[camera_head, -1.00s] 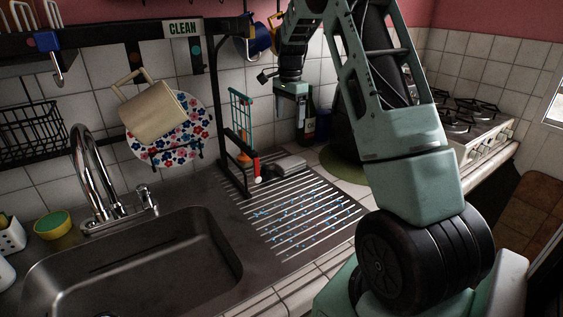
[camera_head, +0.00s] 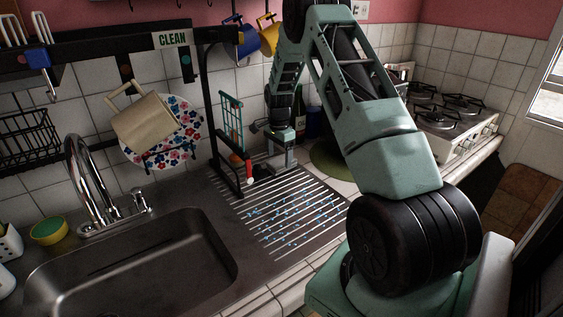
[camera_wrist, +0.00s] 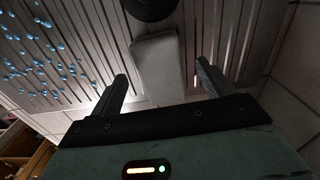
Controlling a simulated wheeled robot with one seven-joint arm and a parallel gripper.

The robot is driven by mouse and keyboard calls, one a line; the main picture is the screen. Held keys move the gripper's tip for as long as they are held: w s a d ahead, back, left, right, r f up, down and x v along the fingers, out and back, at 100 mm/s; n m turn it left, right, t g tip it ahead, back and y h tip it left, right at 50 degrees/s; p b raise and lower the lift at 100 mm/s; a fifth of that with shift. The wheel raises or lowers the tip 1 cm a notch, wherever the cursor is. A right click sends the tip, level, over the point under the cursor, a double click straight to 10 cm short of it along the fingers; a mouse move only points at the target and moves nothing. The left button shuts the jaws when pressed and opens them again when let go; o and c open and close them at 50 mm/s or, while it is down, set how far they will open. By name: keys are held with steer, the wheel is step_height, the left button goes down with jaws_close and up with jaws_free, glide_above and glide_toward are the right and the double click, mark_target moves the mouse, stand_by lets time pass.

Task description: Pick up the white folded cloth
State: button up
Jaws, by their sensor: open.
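The white folded cloth (camera_wrist: 158,65) looks grey in the dim light and lies on the ribbed drainboard (camera_head: 295,222) at its back edge. In the wrist view it lies ahead of and between the two spread fingers of my gripper (camera_wrist: 162,90). My gripper is open, with a finger on each side of the cloth's near end and a gap on both sides. In the head view my gripper (camera_head: 282,160) is low over the back of the drainboard and largely hides the cloth.
A dark round object (camera_wrist: 150,8) sits just beyond the cloth. The black rack post (camera_head: 213,115) and a red-handled tool (camera_head: 248,168) stand left of my gripper. A green bottle (camera_head: 299,122) is behind it. The sink (camera_head: 130,265) lies to the left; the front drainboard holds only blue drops.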

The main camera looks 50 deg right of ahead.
mark_target(279, 161)
steer(key=shift+f, duration=1.45)
steer(key=c, duration=1.1)
steer(key=shift+o, duration=0.2)
step_height(279, 161, up, 10)
steer(key=shift+r+b, duration=0.1)
steer(key=shift+b, duration=0.95)
steer(key=shift+o, duration=0.5)
